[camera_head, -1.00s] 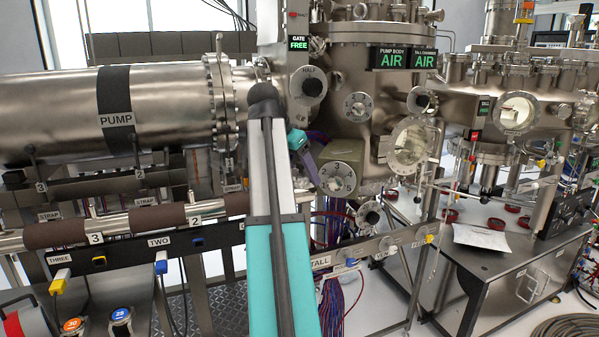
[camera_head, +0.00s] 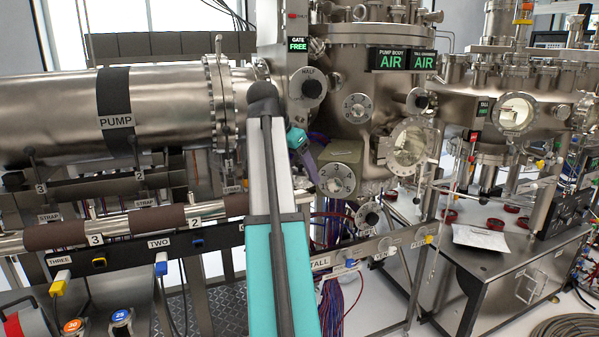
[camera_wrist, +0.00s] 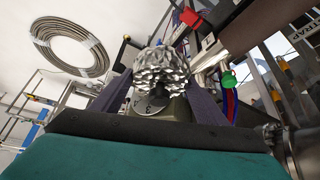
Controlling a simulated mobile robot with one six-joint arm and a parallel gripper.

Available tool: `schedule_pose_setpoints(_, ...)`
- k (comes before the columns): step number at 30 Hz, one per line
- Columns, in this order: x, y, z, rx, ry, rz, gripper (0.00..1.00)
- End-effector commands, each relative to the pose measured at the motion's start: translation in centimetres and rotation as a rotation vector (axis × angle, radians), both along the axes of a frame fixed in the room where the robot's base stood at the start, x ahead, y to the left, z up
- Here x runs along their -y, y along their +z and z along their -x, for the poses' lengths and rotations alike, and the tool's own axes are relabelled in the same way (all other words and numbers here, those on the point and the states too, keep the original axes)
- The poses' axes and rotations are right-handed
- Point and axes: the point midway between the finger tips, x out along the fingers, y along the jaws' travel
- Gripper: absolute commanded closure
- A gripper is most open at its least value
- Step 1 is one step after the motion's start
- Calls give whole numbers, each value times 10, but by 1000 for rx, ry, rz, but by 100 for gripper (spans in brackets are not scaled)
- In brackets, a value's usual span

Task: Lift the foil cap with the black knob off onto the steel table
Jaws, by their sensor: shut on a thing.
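In the wrist view the foil cap (camera_wrist: 162,62), a crinkled silver dome, sits between the two purple-grey fingers of my gripper (camera_wrist: 158,78). The fingers are closed against its sides. A dark shape (camera_wrist: 157,97) on its near side looks like the black knob, partly in shadow. In the head view my gripper (camera_head: 308,163) is beside the numbered dial box in front of the chamber; the cap is not visible there, and my arm covers part of that area. The steel table (camera_head: 468,262) stands at the right, apart from my gripper.
A pale sheet (camera_head: 480,237) and several red rings (camera_head: 513,208) lie on the steel table. The numbered dial box (camera_head: 350,172) and round viewport (camera_head: 410,143) are close to my gripper. The PUMP cylinder (camera_head: 60,110) fills the left. A coiled hose (camera_wrist: 72,45) lies on the floor.

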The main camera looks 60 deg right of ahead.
Motion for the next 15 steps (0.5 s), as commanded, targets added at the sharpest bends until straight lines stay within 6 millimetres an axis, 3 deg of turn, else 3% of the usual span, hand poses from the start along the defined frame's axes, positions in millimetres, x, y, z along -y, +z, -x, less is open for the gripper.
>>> schedule_pose_setpoints(15, 0, 22, 0, 0, 0, 0, 54)
